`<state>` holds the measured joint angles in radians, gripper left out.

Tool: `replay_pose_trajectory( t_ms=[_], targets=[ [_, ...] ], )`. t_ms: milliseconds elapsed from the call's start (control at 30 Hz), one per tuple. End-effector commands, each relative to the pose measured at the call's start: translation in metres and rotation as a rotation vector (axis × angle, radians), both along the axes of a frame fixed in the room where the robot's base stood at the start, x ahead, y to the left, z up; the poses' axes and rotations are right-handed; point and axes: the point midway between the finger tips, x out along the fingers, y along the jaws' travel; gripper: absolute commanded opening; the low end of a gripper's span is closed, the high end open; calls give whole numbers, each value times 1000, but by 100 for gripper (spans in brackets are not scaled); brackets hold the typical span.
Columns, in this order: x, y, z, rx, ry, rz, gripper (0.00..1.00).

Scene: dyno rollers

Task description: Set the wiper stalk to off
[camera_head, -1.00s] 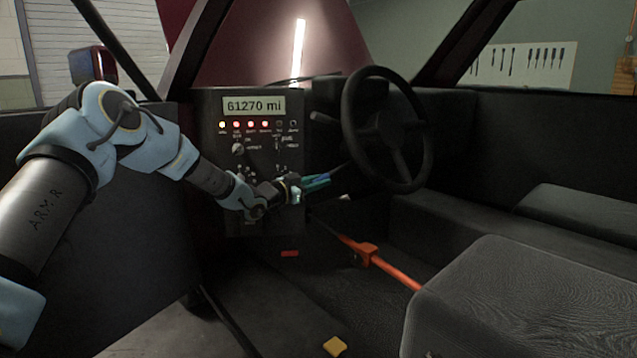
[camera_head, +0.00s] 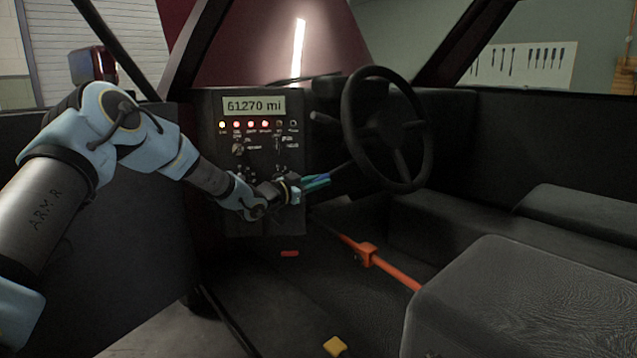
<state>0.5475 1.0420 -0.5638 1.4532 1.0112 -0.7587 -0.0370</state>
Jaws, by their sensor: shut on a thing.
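My gripper (camera_head: 317,181) has blue and green fingers and is in front of the dash, left of the steering column. It is shut on the dark wiper stalk (camera_head: 343,173), which runs from the fingers towards the column behind the wheel. The stalk's tip is hidden by the fingers, and its marked position cannot be read. A wiper (camera_head: 318,77) lies low along the windscreen.
The steering wheel (camera_head: 428,150) is right of my gripper. Another stalk (camera_head: 323,118) sticks out left of the wheel, higher up. The dash panel (camera_head: 228,205) has a display (camera_head: 253,105), lit lamps and switches.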

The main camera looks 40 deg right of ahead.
Motion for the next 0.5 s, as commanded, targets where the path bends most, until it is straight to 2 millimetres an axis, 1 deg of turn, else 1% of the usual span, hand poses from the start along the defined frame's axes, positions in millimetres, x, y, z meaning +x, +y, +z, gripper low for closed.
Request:
replay_pose_trajectory(
  t_ms=[167, 267, 500],
  targets=[
    [0, 0, 0, 1, 0, 0, 0],
    [0, 0, 3, 7, -1, 0, 0],
    [-1, 2, 24, 104, -8, -4, 0]
  ],
)
